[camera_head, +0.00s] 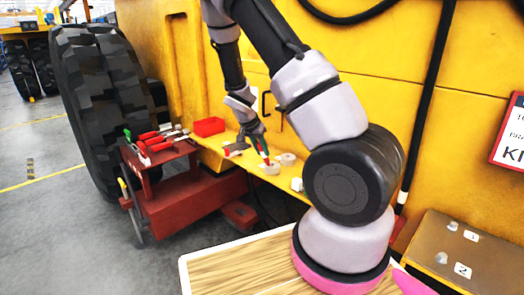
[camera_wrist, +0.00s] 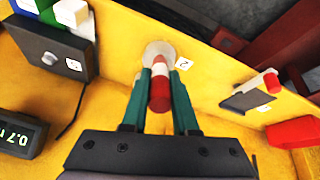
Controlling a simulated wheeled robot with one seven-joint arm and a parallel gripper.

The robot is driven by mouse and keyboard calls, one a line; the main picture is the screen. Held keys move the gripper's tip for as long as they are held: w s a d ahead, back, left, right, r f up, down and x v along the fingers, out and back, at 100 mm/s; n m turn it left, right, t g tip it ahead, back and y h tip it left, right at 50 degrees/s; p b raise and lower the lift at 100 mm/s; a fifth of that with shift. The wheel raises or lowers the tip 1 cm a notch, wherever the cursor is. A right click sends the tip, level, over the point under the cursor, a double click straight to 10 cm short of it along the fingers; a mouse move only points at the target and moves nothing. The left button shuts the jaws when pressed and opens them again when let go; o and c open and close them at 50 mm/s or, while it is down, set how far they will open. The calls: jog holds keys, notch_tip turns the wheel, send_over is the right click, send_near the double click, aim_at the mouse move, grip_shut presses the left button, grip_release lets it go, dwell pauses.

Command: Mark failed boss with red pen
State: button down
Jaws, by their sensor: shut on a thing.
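My gripper (camera_wrist: 158,90) has green fingers and is shut on a red pen (camera_wrist: 159,92) with a pale band. In the head view the pen (camera_head: 265,158) points down from my gripper (camera_head: 261,146) over a round pale boss (camera_head: 271,169) on the yellow ledge. In the wrist view the pen's far end overlaps the pale round boss (camera_wrist: 157,49), beside a label reading 2 (camera_wrist: 184,63). The pen and fingers partly hide the boss. I cannot tell whether the pen touches it or whether it bears a mark. Another round boss (camera_head: 287,158) lies behind it.
A red tray (camera_head: 209,126) sits left on the yellow ledge. A small white block (camera_head: 297,185) stands right of the bosses. The wrist view shows a dark holder (camera_wrist: 42,52), a digital display (camera_wrist: 20,135) and a grey item with a red end (camera_wrist: 250,96). A red tool cart (camera_head: 165,150) stands left.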

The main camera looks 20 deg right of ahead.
jog(key=shift+w+a, duration=0.25)
jog(key=shift+w, duration=0.25)
dwell(1.4)
jog(key=shift+r, duration=3)
